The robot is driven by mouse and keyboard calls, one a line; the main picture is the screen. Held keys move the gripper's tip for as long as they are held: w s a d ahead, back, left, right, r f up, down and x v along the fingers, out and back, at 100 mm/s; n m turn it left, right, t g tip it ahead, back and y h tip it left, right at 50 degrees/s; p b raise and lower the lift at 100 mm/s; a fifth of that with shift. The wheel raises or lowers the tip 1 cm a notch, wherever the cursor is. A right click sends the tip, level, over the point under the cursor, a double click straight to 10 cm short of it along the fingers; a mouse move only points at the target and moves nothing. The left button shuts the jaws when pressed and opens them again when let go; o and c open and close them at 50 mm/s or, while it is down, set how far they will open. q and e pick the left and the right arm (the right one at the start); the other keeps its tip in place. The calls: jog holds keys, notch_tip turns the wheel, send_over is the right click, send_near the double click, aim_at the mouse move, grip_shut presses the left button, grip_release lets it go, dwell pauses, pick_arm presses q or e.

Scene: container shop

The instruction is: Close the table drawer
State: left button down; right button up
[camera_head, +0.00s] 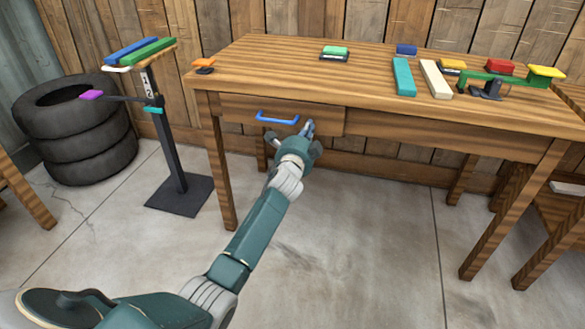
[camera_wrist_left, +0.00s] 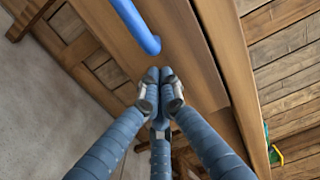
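The wooden table (camera_head: 300,65) has a drawer (camera_head: 238,109) in its front, at the left. The drawer has a blue bar handle (camera_head: 277,118), which also shows in the left wrist view (camera_wrist_left: 138,27). How far the drawer stands out is hard to tell. My left gripper (camera_head: 309,128) is at the drawer front, to the right of the handle and apart from it. In the left wrist view its fingertips (camera_wrist_left: 159,76) are together, with nothing between them, close to the wooden front. Whether they touch it is unclear. My right gripper is not in view.
Coloured blocks lie on the tabletop, with a green balance (camera_head: 498,78) at the right. A black stand (camera_head: 172,150) with coloured bars and stacked tyres (camera_head: 75,130) are at the left. The floor before the table is clear. Another wooden table (camera_head: 560,200) stands at the right.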

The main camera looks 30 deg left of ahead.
pick_arm(q)
jog(key=shift+w+a+r, duration=0.2)
jog(key=shift+w+r, duration=0.1)
jog(key=shift+w, duration=0.25)
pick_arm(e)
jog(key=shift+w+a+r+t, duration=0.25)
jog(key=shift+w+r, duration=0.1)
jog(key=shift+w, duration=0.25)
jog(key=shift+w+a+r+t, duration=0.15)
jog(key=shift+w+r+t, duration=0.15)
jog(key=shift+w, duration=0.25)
